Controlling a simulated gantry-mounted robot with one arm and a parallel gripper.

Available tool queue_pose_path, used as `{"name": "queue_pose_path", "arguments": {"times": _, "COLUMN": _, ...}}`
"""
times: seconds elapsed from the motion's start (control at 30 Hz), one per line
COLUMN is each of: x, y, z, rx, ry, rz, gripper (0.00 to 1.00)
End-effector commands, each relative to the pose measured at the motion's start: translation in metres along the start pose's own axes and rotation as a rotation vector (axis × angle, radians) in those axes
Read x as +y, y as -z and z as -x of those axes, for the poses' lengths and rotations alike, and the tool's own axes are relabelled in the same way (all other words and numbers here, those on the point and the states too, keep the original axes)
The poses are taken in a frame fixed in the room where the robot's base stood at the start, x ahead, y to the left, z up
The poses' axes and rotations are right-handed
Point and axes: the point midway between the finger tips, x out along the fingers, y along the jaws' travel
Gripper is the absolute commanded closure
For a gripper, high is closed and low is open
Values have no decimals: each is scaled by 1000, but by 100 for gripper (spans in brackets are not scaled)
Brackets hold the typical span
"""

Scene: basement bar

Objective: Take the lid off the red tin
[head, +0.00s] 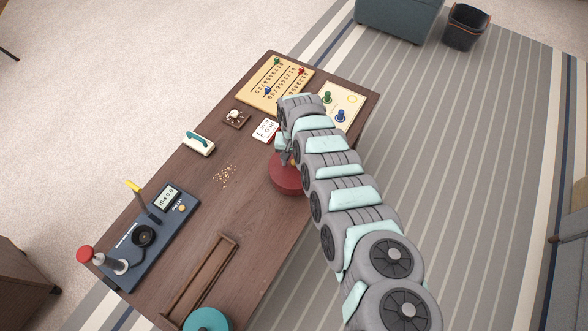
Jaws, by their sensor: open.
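The red tin (287,178) stands on the dark wooden table, near its right edge. It looks round and dark red, and its top is partly covered by my arm. I cannot tell the lid apart from the tin's body from here. My gripper (285,158) is at the tin's upper left edge, over or close beside its top. The jaws are small and partly hidden by my arm. They are open, and I see nothing held between them. I cannot tell whether they touch the lid.
Crumbs (224,174) lie left of the tin, near a teal-handled brush (198,142). A blue device (147,235), a wooden tray (226,240) and a teal round thing (207,320) are in front.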

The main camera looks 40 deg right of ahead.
Motion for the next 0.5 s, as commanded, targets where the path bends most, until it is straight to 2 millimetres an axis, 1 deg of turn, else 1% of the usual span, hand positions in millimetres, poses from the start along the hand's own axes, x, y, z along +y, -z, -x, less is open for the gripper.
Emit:
{"name": "queue_pose_path", "arguments": {"times": 0.2, "x": 0, "y": 0, "z": 1, "rx": 1, "ry": 0, "rz": 0, "gripper": 52}}
{"name": "queue_pose_path", "arguments": {"times": 0.5, "x": 0, "y": 1, "z": 1, "rx": 1, "ry": 0, "rz": -1, "gripper": 77}}
